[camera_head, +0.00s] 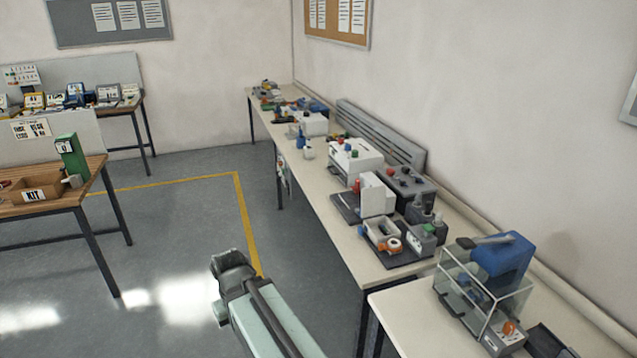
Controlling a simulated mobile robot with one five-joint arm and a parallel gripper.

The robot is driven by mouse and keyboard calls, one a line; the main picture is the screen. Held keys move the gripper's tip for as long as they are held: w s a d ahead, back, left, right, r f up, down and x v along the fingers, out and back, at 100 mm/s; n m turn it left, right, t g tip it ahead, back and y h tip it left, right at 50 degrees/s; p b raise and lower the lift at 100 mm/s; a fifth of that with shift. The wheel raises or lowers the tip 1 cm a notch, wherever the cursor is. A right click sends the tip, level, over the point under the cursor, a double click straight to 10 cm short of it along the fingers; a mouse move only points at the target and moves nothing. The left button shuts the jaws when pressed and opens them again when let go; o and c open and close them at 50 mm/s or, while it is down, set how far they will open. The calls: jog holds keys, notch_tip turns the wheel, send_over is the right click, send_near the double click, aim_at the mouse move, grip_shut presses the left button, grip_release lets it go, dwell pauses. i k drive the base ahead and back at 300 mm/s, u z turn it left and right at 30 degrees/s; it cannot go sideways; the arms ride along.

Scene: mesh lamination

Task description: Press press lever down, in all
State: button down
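A blue machine (503,258) stands on the near right bench, behind a clear box-shaped guard (462,290). A grey bar (492,239) lies across its top; I cannot tell whether this is the press lever. A grey control box (503,336) with an orange-red knob sits in front of it. No lever can be made out for certain. My arm rises from the bottom middle and ends in view at a dark joint, over the floor and left of the benches, apart from the machine. No gripper fingers show.
A long pale bench (330,212) along the right wall holds several devices, including a white box-shaped unit (375,196) and a dark tray (395,252). A wooden table (75,192) with a kit box (38,188) stands at left. Grey floor (175,245) between them is clear.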

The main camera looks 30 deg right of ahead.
aim_at(464, 243)
jog(key=z, duration=1.6)
jog(key=k, duration=0.65)
jog(key=z, duration=0.5)
jog(key=i, duration=0.45)
jog(key=u, duration=0.05)
jog(key=k, duration=1.3)
jog(key=u, duration=0.1)
jog(key=i, duration=0.6)
jog(key=u, duration=0.8)
jog(key=i, duration=1)
jog(key=u, duration=0.25)
